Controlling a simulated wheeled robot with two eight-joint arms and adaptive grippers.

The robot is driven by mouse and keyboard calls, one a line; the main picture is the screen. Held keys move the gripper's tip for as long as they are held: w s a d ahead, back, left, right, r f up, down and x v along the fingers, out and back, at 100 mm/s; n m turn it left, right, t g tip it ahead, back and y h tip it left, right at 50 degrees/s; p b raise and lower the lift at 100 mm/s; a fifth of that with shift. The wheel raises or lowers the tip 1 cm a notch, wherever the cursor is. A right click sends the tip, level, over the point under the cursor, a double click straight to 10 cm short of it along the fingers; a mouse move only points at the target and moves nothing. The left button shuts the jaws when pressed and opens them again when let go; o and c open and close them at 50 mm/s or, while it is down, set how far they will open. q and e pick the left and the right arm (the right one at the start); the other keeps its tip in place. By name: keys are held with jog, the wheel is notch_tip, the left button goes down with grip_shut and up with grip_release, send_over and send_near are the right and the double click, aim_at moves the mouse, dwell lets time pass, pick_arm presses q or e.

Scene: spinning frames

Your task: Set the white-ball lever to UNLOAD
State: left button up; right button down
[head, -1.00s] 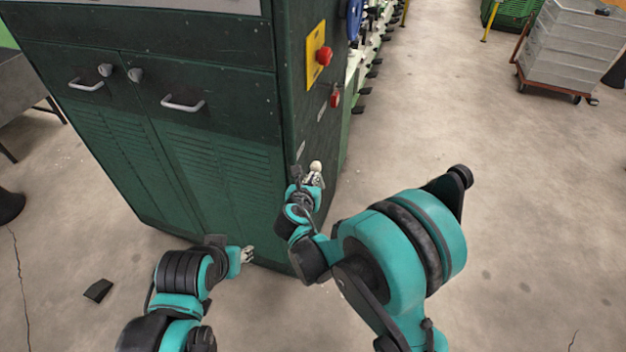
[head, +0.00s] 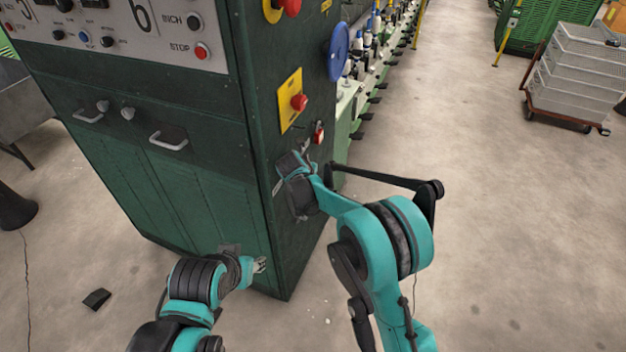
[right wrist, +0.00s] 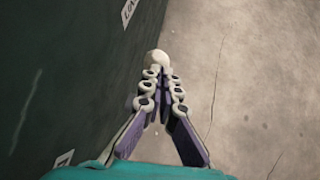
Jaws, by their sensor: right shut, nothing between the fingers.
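The lever's white ball (right wrist: 156,58) shows in the right wrist view, just beyond my right fingertips, beside the dark green cabinet side. My right gripper (right wrist: 161,76) is shut and empty, its fingers pointing at the ball; whether they touch it I cannot tell. The lever's rod is hidden. A partly cut-off white label (right wrist: 128,10) is on the cabinet at the top, another (right wrist: 64,158) lower left. My left gripper (head: 259,265) hangs low by the cabinet's front corner, its opening unclear.
The green cabinet (head: 195,215) fills the left. Above my right wrist are a red button on a yellow plate (head: 290,112), a small red switch (head: 318,134) and a blue wheel (head: 338,52). Open floor (head: 480,210) lies right. A cart with grey crates (head: 575,75) stands far back.

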pick_arm(q)
jog(key=shift+s+r, duration=0.1)
jog(key=shift+s, duration=0.1)
pick_arm(e)
jog(key=w, duration=0.2)
jog(key=w+d, duration=0.1)
jog(key=w, duration=0.2)
jog(key=shift+w+d+f, duration=0.25)
jog(key=shift+w+f, duration=0.1)
jog(key=shift+f, duration=0.05)
pick_arm(q)
jog(key=shift+a, duration=0.1)
pick_arm(e)
jog(key=shift+d, duration=0.1)
pick_arm(q)
jog(key=r+p, duration=0.1)
jog(key=s+d+r+p, duration=0.1)
jog(key=r+p, duration=0.2)
jog(key=shift+s+d, duration=0.15)
pick_arm(e)
jog(key=w+d+r+v, duration=0.1)
jog(key=w+r+v, duration=0.1)
jog(key=v, duration=1)
jog(key=shift+s+a+r, duration=0.2)
jog(key=shift+s+r, duration=0.05)
jog(key=shift+r, duration=0.05)
